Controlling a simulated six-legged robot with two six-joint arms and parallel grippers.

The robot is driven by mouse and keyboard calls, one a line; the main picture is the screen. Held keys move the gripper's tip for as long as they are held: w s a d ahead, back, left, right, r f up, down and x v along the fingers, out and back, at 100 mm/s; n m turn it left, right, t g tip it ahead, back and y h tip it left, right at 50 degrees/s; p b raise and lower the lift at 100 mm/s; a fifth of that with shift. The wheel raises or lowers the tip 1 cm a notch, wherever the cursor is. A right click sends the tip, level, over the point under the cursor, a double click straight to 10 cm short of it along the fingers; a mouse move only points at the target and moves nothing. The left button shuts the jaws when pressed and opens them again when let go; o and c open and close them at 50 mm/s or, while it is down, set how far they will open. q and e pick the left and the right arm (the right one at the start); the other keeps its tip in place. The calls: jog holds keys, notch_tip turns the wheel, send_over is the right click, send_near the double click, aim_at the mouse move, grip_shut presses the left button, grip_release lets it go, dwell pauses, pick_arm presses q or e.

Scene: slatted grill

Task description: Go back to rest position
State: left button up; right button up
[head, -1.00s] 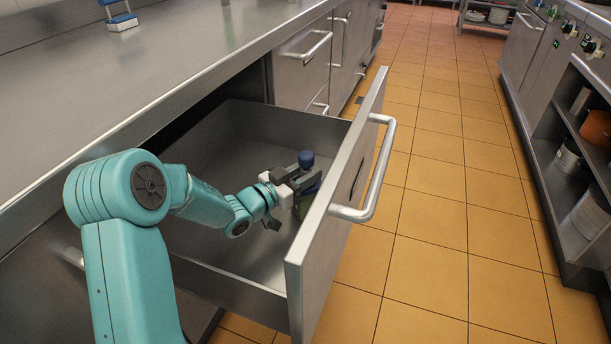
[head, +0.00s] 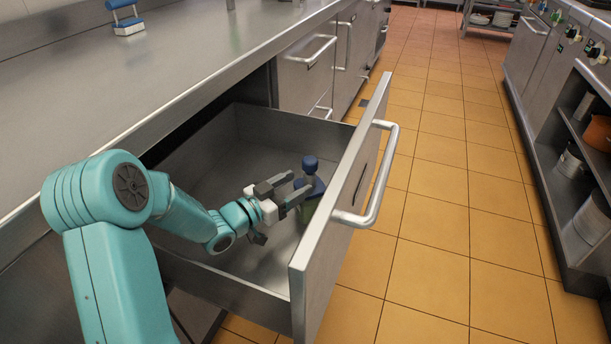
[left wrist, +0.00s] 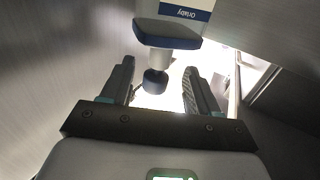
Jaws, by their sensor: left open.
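My left gripper (head: 289,194) is inside the open drawer (head: 228,284), low near its front panel. Its jaws are open. A small object with a dark blue round knob (head: 310,164) and a greenish lower part stands in the drawer just beyond the fingertips. In the left wrist view my left gripper (left wrist: 158,85) shows both fingers spread apart. A white and blue object with a label (left wrist: 178,24) and a dark knob (left wrist: 155,82) lie ahead of and between the fingers. I cannot tell whether they touch it. My right gripper is not in view.
The drawer's front panel with its bar handle (head: 381,180) stands out over the tiled floor (head: 440,230). The steel counter (head: 170,70) runs above the drawer on the left, with a blue and white object (head: 127,20) on it. Open shelves (head: 575,190) stand at the right.

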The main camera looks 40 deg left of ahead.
pick_arm(q)
jog(key=shift+v, duration=1.2)
